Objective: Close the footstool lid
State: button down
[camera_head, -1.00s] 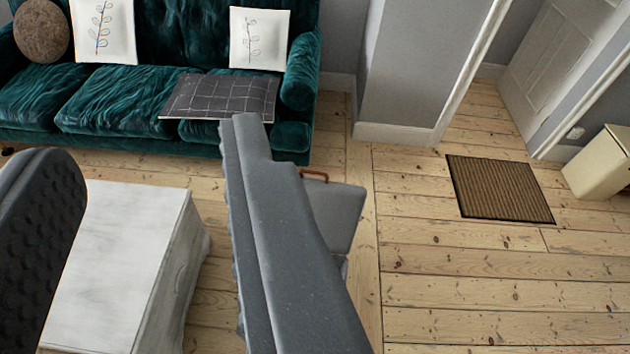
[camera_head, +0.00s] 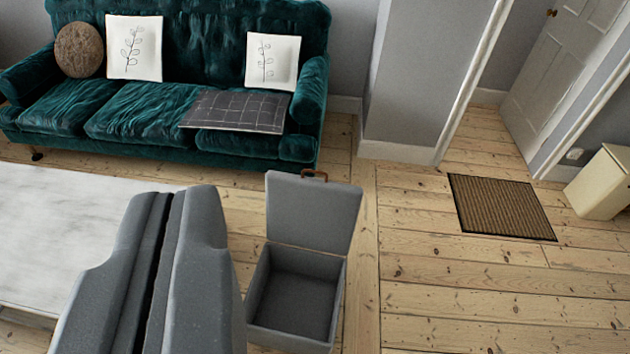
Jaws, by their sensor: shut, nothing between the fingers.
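The footstool (camera_head: 338,310) is a grey box on the floorboards, right of my gripper. Its lid (camera_head: 312,212) stands raised at the back edge, leaning slightly back, with a brown handle (camera_head: 314,174) at its top. The inside is dark and looks empty. My gripper (camera_head: 175,195) is shut with nothing between its fingers, in the lower left. In the picture it overlaps the table and reaches the footstool's left side; I cannot tell whether it touches.
A white table (camera_head: 60,230) fills the left. A green sofa (camera_head: 150,130) with cushions stands behind. A brown doormat (camera_head: 502,206) and a cream bin (camera_head: 602,182) are at the right. Bare floor (camera_head: 450,290) lies open right of the footstool.

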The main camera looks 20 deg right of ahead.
aim_at(314, 214)
jog(key=u, duration=0.2)
jog(key=i, duration=1.45)
jog(key=z, duration=0.5)
